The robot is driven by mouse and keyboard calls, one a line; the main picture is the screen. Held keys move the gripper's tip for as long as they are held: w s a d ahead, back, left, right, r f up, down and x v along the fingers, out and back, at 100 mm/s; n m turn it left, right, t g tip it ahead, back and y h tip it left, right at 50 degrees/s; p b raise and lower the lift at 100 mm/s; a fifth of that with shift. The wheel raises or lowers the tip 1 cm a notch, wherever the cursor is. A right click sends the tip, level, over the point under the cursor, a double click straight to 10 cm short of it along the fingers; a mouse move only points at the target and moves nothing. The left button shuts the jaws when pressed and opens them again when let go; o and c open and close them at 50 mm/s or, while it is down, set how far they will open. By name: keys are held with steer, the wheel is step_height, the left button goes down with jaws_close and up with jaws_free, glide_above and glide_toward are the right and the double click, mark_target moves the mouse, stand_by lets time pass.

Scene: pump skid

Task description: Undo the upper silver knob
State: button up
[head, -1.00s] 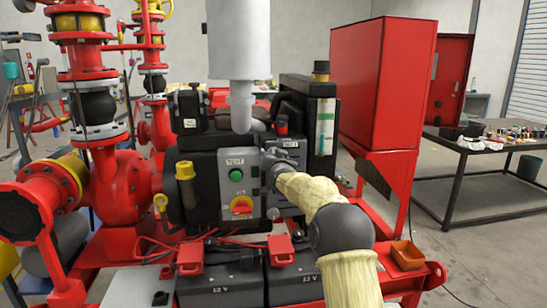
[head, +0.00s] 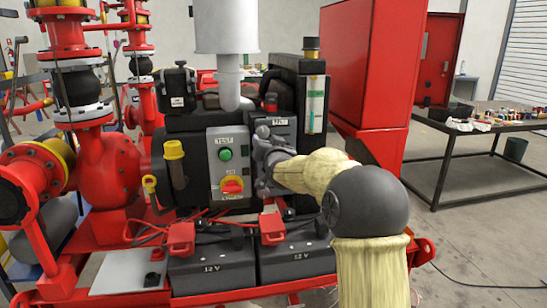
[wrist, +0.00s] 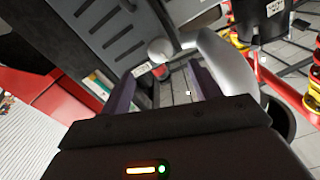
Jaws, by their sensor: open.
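My gripper (head: 262,155) is in front of the grey panel (head: 285,128), just right of the TEST box, in the head view. In the wrist view its two dark fingers (wrist: 162,75) are spread apart with nothing gripped. A round silver piece (wrist: 160,50), which looks like the upper silver knob, shows at the far end of the gap between them. I cannot tell whether the fingers reach around it. A lower silver knob (head: 262,189) seems to show just below my gripper.
The TEST box (head: 228,168) with a green button and red-yellow switch is close on the left. Black 12 V batteries (head: 212,270) stand below. A grey exhaust pipe (head: 228,82) is above. A red cabinet (head: 370,65) stands right, with a cluttered table (head: 480,125) beyond.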

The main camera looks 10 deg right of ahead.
steer(key=s+b, duration=0.1)
steer(key=s, duration=0.7)
steer(key=shift+f, duration=0.1)
steer(key=s+f+n+g, duration=0.2)
steer(key=s+f+g, duration=0.5)
steer(key=s+f, duration=0.8)
steer(key=s+f+n+g, duration=0.2)
steer(key=s+f+g, duration=0.6)
steer(key=s+f, duration=0.75)
steer(key=w+p+v, duration=0.2)
steer(key=p+v, duration=1.8)
steer(key=v, duration=0.2)
steer(key=shift+r+p, duration=0.3)
steer(key=shift+r, duration=0.25)
